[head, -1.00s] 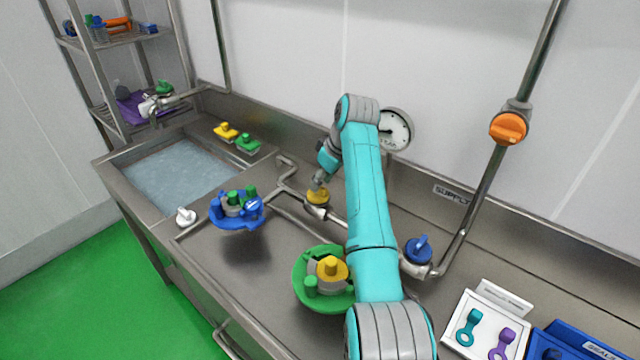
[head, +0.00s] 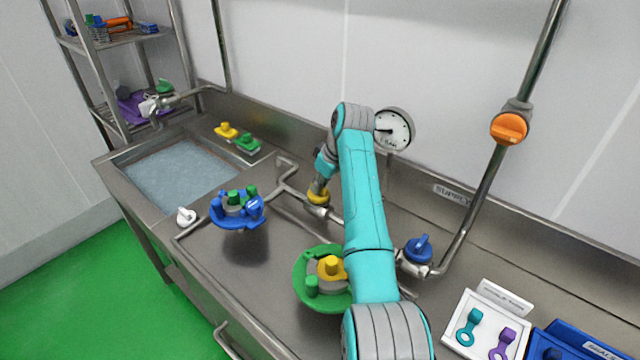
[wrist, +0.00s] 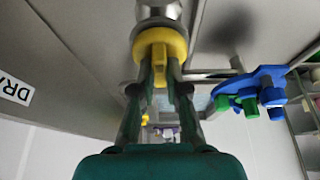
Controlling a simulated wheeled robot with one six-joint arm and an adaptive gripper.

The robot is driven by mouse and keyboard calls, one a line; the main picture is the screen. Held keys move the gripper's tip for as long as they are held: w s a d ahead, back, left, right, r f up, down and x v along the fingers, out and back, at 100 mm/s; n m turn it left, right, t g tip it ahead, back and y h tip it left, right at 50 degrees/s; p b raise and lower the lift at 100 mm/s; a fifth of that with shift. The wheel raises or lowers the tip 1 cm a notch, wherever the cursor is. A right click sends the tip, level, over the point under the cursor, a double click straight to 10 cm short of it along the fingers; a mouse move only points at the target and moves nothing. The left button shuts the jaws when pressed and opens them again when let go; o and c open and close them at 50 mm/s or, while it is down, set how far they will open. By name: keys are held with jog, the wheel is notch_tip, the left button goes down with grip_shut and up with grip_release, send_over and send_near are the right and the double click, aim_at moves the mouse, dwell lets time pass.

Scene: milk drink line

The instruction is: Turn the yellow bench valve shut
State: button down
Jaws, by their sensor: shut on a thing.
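The yellow bench valve (head: 318,197) sits on the pipe along the bench, left of my arm in the head view. In the wrist view the yellow valve (wrist: 160,46) is at the top middle, with its raised handle between my fingers. My gripper (wrist: 160,68) is shut on that handle, one finger on each side. In the head view my gripper (head: 318,186) comes down on the valve from above, and its fingers are small and partly hidden.
A blue valve (head: 420,249) stands on the pipe right of my arm. An orange valve (head: 509,129) is on the upright pipe. A green round fixture (head: 304,290) and a blue one (head: 222,216) stand on the bench. A gauge (head: 394,129) is behind my arm.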

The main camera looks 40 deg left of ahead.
jog(key=m+t, duration=0.1)
jog(key=m, duration=0.3)
jog(key=shift+s+t, duration=0.1)
jog(key=shift+t, duration=0.2)
jog(key=m, duration=0.2)
jog(key=m+t+h, duration=0.1)
jog(key=m, duration=0.1)
jog(key=shift+s+a+m+h, duration=0.1)
jog(key=shift+a+m+h, duration=0.05)
jog(key=shift+m+h, duration=0.15)
jog(key=m, duration=0.2)
jog(key=m+t+h, duration=0.1)
jog(key=m, duration=0.1)
jog(key=shift+h, duration=0.3)
jog(key=m+h, duration=0.1)
jog(key=m, duration=0.4)
jog(key=shift+a+t+h, duration=0.1)
jog(key=shift+t+h, duration=0.2)
jog(key=shift+h, duration=0.1)
jog(key=c, duration=1.2)
grip_release()
